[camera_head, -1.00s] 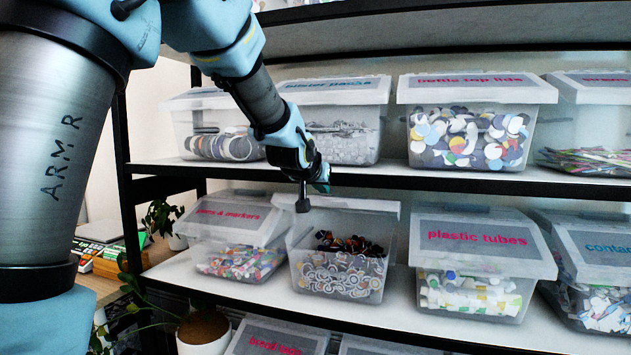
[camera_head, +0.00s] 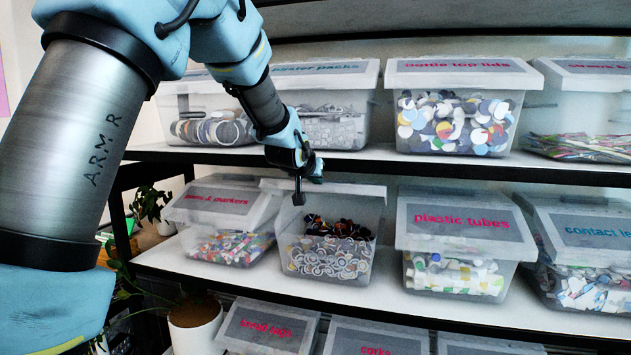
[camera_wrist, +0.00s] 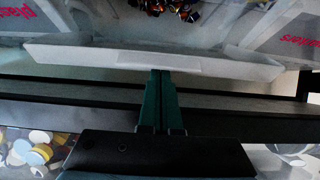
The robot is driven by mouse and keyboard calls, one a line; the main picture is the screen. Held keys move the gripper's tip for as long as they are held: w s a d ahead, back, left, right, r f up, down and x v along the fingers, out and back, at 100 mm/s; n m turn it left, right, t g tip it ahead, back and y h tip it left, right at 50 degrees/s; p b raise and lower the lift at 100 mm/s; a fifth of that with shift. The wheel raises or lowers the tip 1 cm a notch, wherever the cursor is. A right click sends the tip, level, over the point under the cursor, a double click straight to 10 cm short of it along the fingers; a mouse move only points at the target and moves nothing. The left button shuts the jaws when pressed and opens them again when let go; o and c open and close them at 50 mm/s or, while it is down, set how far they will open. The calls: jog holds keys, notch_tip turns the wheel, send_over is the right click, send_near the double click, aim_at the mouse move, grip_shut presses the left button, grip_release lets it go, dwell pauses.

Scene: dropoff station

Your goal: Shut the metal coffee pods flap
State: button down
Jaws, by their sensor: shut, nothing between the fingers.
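The coffee pods bin (camera_head: 330,265) is a clear box on the middle shelf, between the pens & markers and plastic tubes bins. It holds brown and white ring-like pods. Its front is open. Its pale flap (camera_head: 345,188) is raised near the top, seen nearly edge-on, with its label hidden. My gripper (camera_head: 299,198) is shut and empty at the left part of the flap. In the wrist view, the flap (camera_wrist: 150,55) crosses as a white strip, and my gripper's dark green fingertips (camera_wrist: 160,74) are at its edge. I cannot tell whether they touch.
The pens & markers bin (camera_head: 215,205) stands close on the left and the plastic tubes bin (camera_head: 460,240) on the right, both with flaps down. The upper shelf edge (camera_head: 440,166) runs above. More bins stand below. A potted plant (camera_head: 195,325) is at lower left.

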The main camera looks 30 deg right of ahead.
notch_tip(320, 180, down, 18)
jog(key=t+h+b, duration=0.5)
jog(key=t+b, duration=0.1)
jog(key=b, duration=3.3)
jog(key=shift+h, duration=0.3)
jog(key=shift+a+f, duration=0.1)
jog(key=shift+f, duration=0.1)
